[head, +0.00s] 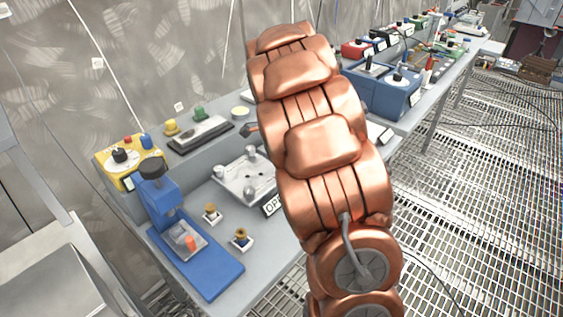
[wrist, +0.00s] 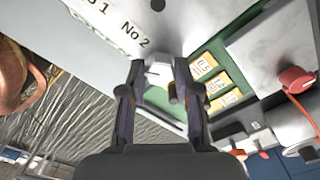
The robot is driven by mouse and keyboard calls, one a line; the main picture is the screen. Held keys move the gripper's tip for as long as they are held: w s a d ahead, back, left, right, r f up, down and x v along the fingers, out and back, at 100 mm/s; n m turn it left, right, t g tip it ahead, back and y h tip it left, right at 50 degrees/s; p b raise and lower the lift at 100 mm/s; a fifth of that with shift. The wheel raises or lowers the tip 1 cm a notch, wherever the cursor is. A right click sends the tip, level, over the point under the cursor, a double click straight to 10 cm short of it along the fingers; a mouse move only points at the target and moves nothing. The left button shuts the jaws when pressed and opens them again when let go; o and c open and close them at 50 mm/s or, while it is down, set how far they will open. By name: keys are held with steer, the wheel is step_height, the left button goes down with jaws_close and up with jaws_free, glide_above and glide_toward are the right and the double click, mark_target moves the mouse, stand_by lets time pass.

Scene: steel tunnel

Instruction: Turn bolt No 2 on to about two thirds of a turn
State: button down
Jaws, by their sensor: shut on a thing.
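In the wrist view my gripper (wrist: 160,80) has its two dark fingers closed on the sides of a small pale bolt head (wrist: 158,71). The bolt head is beside the printed label "No 2" (wrist: 134,34) on a light plate (wrist: 190,25). Part of a "No 1" label (wrist: 99,9) shows at the upper left edge. The fingers cover part of the bolt, and I cannot tell how far it is turned. In the head view my copper arm hides the gripper and the bolt.
In the wrist view yellow labelled blocks (wrist: 204,68) and a red knob (wrist: 297,79) lie to the right. In the head view the bench holds a blue press (head: 165,195), a yellow box (head: 118,163), a metal plate with posts (head: 236,186) and blue boxes (head: 385,95).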

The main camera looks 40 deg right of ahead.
steer(key=c, duration=0.8)
jaws_free()
steer(key=shift+r, duration=0.15)
steer(key=shift+r, duration=5.85)
